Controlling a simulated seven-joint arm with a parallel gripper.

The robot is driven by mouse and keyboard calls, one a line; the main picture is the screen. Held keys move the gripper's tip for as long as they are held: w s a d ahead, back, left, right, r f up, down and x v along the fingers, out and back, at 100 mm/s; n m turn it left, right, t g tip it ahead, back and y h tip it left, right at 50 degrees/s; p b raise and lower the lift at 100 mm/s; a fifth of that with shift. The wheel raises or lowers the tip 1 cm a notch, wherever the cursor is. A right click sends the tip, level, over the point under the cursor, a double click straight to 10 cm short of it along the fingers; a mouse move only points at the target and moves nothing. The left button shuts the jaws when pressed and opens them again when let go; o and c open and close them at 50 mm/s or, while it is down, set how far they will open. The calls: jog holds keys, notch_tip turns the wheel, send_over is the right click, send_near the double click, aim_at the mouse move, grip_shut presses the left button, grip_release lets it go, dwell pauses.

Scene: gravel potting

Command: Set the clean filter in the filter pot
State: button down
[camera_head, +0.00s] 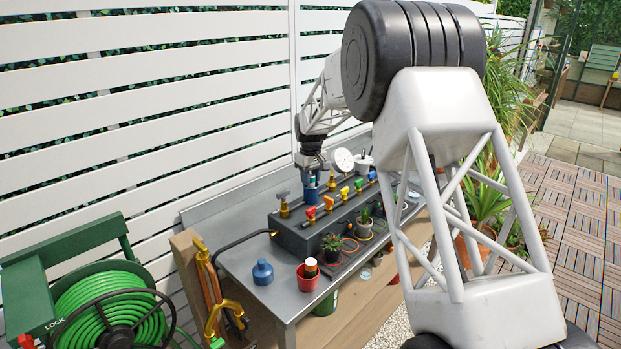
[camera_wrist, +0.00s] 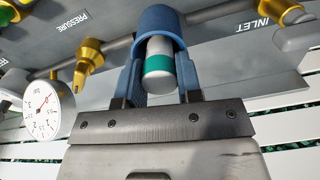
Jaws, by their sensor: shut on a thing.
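My gripper (camera_wrist: 160,75) is shut on the clean filter (camera_wrist: 158,63), a white cylinder with a green band, between its blue fingers. The blue filter pot (camera_wrist: 158,18) is just beyond the fingertips in the wrist view. The far end of the filter appears to sit within the pot's rim; how deep it goes is hidden. In the head view my gripper (camera_head: 312,176) is directly above the blue pot (camera_head: 312,195) at the back of the bench, and the filter cannot be made out there.
A grey manifold (camera_head: 300,237) with coloured valves runs along the bench. A pressure gauge (camera_wrist: 42,108) and brass fittings (camera_wrist: 88,60) are close to my gripper.

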jog(key=shift+f, duration=0.3)
jog(key=c, duration=0.8)
grip_release()
jog(key=shift+r, duration=0.1)
notch_tip(320, 180, up, 12)
jog(key=shift+r, duration=0.25)
dwell(0.6)
